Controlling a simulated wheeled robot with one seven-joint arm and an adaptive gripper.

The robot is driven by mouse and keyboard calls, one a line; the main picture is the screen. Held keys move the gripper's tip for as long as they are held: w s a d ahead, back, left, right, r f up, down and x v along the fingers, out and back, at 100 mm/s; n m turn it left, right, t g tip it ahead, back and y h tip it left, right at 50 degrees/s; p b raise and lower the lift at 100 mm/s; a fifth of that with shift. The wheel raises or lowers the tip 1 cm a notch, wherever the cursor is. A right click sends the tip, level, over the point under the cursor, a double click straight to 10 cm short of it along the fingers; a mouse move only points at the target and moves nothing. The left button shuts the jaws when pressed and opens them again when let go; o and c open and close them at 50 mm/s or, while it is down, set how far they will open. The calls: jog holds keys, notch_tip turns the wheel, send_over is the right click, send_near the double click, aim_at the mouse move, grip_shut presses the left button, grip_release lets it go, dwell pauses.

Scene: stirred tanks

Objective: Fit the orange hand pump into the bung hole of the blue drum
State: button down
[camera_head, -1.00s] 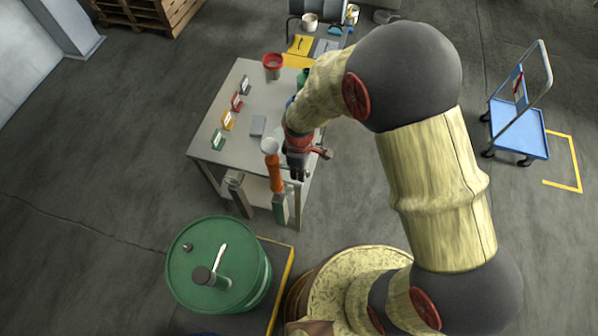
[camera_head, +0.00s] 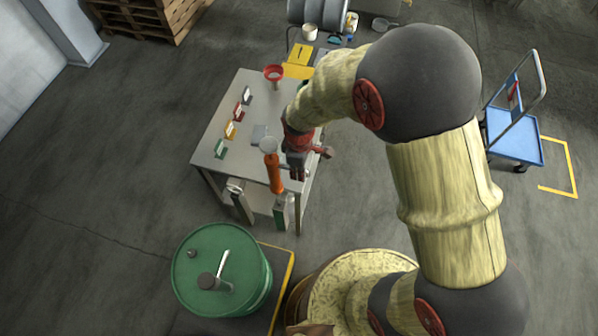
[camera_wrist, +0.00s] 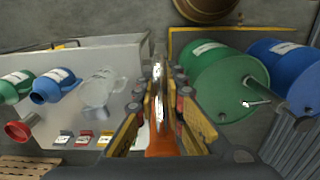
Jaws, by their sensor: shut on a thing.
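The orange hand pump (camera_head: 274,176) is held at my gripper (camera_head: 296,168), over the near end of the steel table. In the wrist view the pump (camera_wrist: 160,142) lies between the two fingers of my gripper (camera_wrist: 160,112), which is shut on it; a shiny metal part extends away from it. The blue drum (camera_wrist: 292,72) shows only in the wrist view, at the right, partly cut off by the edge. The pump is well apart from the drum.
A green drum (camera_head: 205,254) with fittings on its lid stands near a yellow-edged platform (camera_head: 283,282). The table (camera_head: 232,105) bears small coloured label stands and a red funnel (camera_head: 273,72).

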notch_tip(320, 180, up, 16)
jog(key=p, duration=0.9)
jog(key=shift+f, duration=0.2)
dwell(0.5)
